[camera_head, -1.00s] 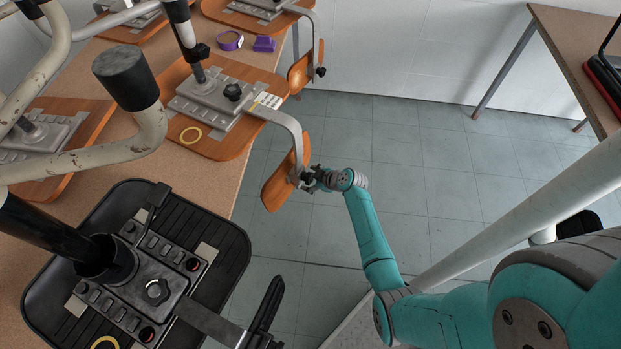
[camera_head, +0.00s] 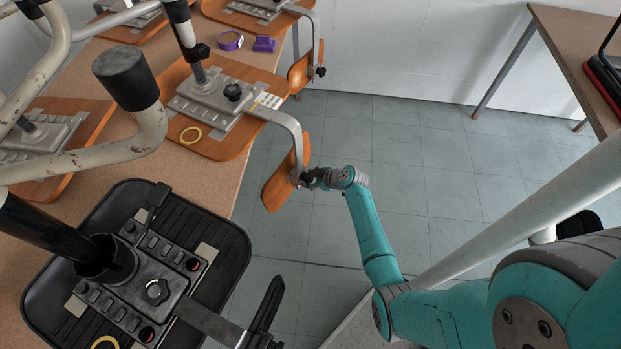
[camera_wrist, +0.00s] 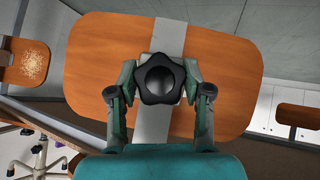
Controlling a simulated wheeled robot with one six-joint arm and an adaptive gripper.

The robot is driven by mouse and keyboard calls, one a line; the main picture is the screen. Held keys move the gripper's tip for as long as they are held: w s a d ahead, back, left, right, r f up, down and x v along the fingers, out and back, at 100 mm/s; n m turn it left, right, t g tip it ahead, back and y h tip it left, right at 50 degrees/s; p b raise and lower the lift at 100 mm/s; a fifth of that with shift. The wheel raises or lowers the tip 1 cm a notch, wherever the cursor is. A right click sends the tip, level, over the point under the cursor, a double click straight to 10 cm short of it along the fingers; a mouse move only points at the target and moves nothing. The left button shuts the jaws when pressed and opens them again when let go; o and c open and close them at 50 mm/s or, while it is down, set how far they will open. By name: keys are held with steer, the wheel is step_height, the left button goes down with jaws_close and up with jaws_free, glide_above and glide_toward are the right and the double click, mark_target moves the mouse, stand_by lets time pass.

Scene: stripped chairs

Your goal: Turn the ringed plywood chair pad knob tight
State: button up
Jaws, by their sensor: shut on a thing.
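The plywood chair seat (camera_head: 215,145) with a yellow ring (camera_head: 190,134) lies upside down on the bench. A bent metal bracket (camera_head: 285,120) runs from it to an orange plywood pad (camera_head: 283,182) hanging past the bench edge. The black lobed knob (camera_wrist: 161,79) sits on the metal strip (camera_wrist: 168,38) across this pad. My gripper (camera_head: 306,178) is at the pad's right side; in the wrist view it (camera_wrist: 160,90) has a finger on each side of the knob and is shut on it.
A black chair seat (camera_head: 235,245) with its own pad and a yellow ring (camera_head: 105,343) is at the near left. A cream tubular frame (camera_head: 95,155) rises over the bench (camera_head: 140,60). Purple tape (camera_head: 230,41) lies at the back.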

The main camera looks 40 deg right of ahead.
steer(key=m+g+y, duration=0.1)
steer(key=m+y, duration=0.1)
steer(key=y, duration=0.1)
steer(key=shift+d+m, duration=0.1)
steer(key=shift+m, duration=0.3)
steer(key=m+y, duration=0.3)
steer(key=shift+y, duration=0.4)
stand_by(0.4)
steer(key=o, duration=1.2)
steer(key=v, duration=1.2)
steer(key=shift+w, duration=0.15)
